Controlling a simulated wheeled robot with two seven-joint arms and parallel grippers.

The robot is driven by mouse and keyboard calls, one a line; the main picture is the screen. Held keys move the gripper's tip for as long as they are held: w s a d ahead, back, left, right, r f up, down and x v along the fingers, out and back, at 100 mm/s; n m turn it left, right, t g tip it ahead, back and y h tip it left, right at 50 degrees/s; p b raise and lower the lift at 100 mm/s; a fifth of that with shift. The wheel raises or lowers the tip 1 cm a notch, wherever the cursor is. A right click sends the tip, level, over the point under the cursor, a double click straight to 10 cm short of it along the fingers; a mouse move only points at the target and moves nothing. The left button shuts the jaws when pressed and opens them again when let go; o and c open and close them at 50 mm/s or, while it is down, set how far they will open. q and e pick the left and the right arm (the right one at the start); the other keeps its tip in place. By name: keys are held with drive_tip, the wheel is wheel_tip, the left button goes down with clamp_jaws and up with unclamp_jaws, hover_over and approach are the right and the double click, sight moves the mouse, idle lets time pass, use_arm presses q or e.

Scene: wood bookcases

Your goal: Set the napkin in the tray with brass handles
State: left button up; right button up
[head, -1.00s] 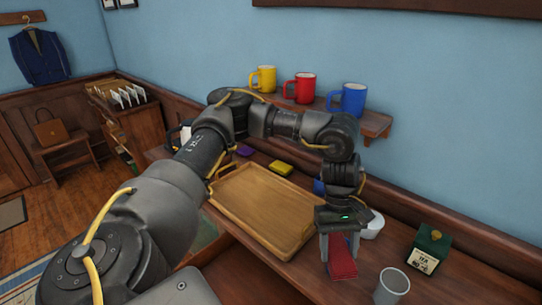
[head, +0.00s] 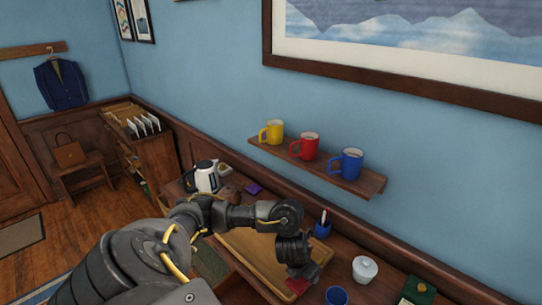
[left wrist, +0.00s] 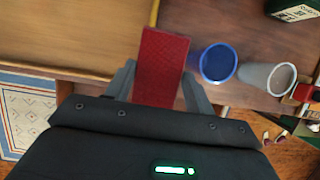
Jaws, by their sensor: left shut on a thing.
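My left gripper (left wrist: 160,88) is shut on the red napkin (left wrist: 163,60) and holds it up. In the head view, the left gripper (head: 297,275) and the napkin (head: 298,285) are at the right end of the wooden tray (head: 262,252). In the left wrist view, the tray (left wrist: 70,35) lies to the left, and the napkin overlaps its right edge in the picture. The height of the napkin above it is hard to tell. My arm hides much of the tray, and its handles are not clear. My right gripper is not in view.
A blue cup (left wrist: 217,63) and a grey cup (left wrist: 268,75) stand right of the napkin. A white lidded bowl (head: 364,269) and a green tea box (head: 418,290) are farther right. A blue pen cup (head: 322,228) stands behind. A shelf (head: 320,168) with mugs hangs above.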

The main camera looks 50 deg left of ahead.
use_arm(q)
drive_tip(key=shift+a+f, duration=0.1)
drive_tip(key=shift+a, duration=0.1)
drive_tip(key=w+a+f+b, duration=0.2)
drive_tip(key=a, duration=0.1)
drive_tip(key=w+a+f+b, duration=0.5)
drive_tip(key=a+f+b, duration=0.1)
drive_tip(key=shift+w+a+f, duration=0.15)
drive_tip(key=shift+a+f, duration=0.1)
drive_tip(key=shift+a, duration=0.05)
drive_tip(key=shift+w+a+f, duration=0.35)
drive_tip(key=shift+a+f, duration=0.05)
drive_tip(key=shift+a, duration=0.15)
drive_tip(key=shift+w+a+f, duration=0.1)
drive_tip(key=shift+f, duration=0.8)
drive_tip(key=shift+w+a+f, duration=0.1)
drive_tip(key=shift+f, duration=0.8)
